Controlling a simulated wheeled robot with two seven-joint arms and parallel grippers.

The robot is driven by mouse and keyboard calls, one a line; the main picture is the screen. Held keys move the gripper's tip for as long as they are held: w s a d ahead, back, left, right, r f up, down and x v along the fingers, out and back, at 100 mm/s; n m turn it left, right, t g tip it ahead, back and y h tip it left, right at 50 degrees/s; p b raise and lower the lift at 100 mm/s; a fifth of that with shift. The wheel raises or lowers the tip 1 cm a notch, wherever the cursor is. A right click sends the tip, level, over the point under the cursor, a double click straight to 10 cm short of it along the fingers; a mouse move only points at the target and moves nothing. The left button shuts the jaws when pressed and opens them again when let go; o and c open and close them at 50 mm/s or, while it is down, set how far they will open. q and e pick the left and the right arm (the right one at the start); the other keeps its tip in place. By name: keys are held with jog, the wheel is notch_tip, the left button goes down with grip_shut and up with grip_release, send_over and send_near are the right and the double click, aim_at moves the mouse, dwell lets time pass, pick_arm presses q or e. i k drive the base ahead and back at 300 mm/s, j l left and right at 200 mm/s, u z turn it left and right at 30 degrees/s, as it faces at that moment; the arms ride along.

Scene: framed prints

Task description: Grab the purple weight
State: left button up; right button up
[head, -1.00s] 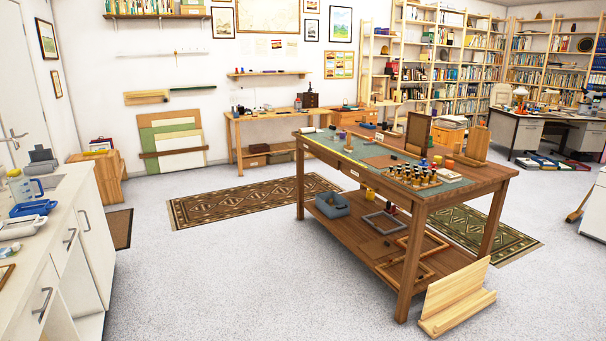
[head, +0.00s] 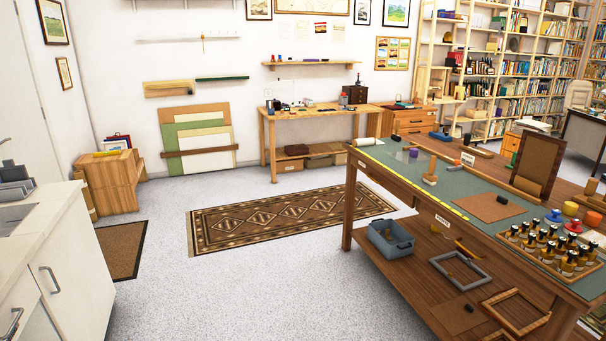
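A small purple object (head: 413,153), which looks like the purple weight, stands on the green top of the large wooden workbench (head: 432,222), near its far left end. It is small in the head view, so its exact shape is hard to tell. A wooden block on a base (head: 430,172) stands just to its right and nearer. Neither of my grippers is in view.
The bench also holds a brown board (head: 490,206), an upright frame (head: 536,167) and a tray of several bottles (head: 550,248). A blue-grey bin (head: 390,242) sits on its lower shelf. A white counter (head: 60,250) stands at left; open floor and a rug (head: 290,217) lie between.

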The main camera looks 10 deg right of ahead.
aim_at(414, 153)
jog(key=i+j, duration=0.1)
jog(key=i, duration=0.9)
jog(key=i+j, duration=0.15)
jog(key=i, duration=0.85)
